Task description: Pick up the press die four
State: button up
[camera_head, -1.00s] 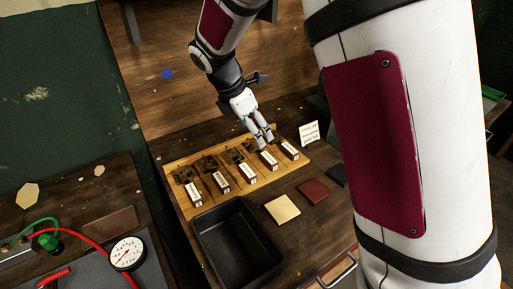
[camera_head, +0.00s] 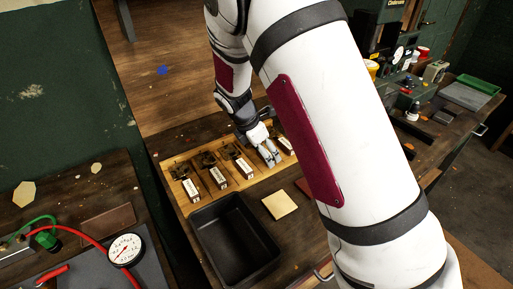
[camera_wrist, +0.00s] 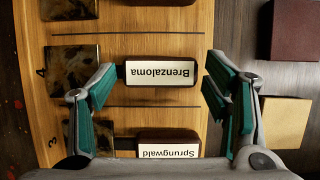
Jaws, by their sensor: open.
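The wooden rack (camera_wrist: 45,110) has dividing lines and painted numbers along its edge. Beside the 4, a dark block with a white label reading "Brenzaloma" (camera_wrist: 160,73) lies in the wrist view, upside down, with a marbled dark square (camera_wrist: 76,72) to its left. My gripper (camera_wrist: 160,85) is open and empty, one finger to each side of this block; I cannot tell its height above it. In the head view my gripper (camera_head: 270,158) is over the right part of the rack (camera_head: 215,202) and hides the block beneath.
A block labelled "Sprungwald" (camera_wrist: 168,146) lies in the neighbouring slot by the 3, partly hidden by my gripper. A black tray (camera_head: 237,262) stands in front of the rack. A cream square (camera_head: 279,205) lies right of the tray. A pressure gauge (camera_head: 126,249) is at left.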

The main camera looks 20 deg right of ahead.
jog(key=shift+d+f, duration=0.1)
jog(key=shift+f, duration=0.15)
jog(key=c, duration=0.8)
jog(key=shift+c, duration=0.2)
jog(key=shift+r, duration=0.15)
